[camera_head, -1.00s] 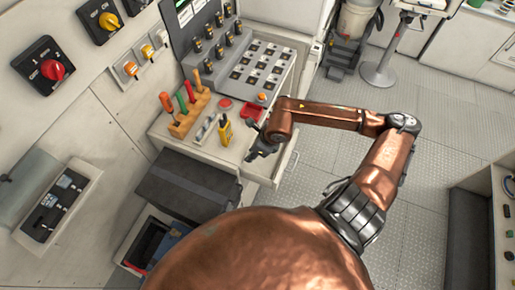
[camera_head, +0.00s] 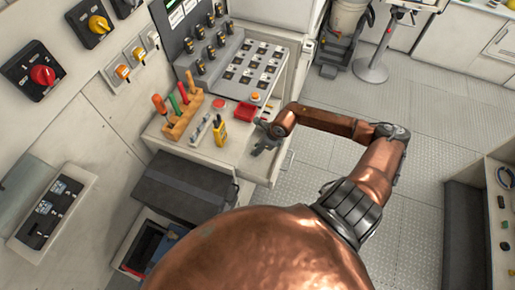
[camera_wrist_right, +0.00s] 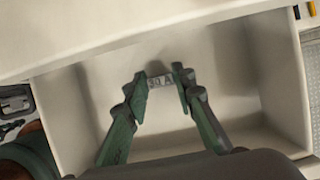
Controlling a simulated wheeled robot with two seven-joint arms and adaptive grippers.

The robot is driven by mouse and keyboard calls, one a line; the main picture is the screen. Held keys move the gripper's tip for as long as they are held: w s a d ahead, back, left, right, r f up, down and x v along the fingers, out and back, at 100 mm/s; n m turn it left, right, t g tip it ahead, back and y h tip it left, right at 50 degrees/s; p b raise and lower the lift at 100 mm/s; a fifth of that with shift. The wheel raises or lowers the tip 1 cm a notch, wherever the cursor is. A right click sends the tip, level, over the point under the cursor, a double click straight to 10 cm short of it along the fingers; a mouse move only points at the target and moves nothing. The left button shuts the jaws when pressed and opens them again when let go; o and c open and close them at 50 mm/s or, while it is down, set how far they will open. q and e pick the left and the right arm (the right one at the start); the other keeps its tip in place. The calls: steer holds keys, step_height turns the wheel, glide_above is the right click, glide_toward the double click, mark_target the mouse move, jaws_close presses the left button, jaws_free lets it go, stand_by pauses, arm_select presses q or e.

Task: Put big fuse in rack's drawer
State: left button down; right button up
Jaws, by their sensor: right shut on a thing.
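My right gripper (camera_head: 257,146) reaches over the right end of the rack's worktop (camera_head: 205,165) in the head view. My left gripper is not in view.
Behind is a sloped panel of switches (camera_head: 250,66). A dark box (camera_head: 185,187) is below at the front. Floor to the right is clear.

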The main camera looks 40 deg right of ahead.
steer(key=o, duration=0.8)
steer(key=shift+o, duration=0.2)
steer(key=p+v, duration=0.1)
steer(key=v, duration=1.1)
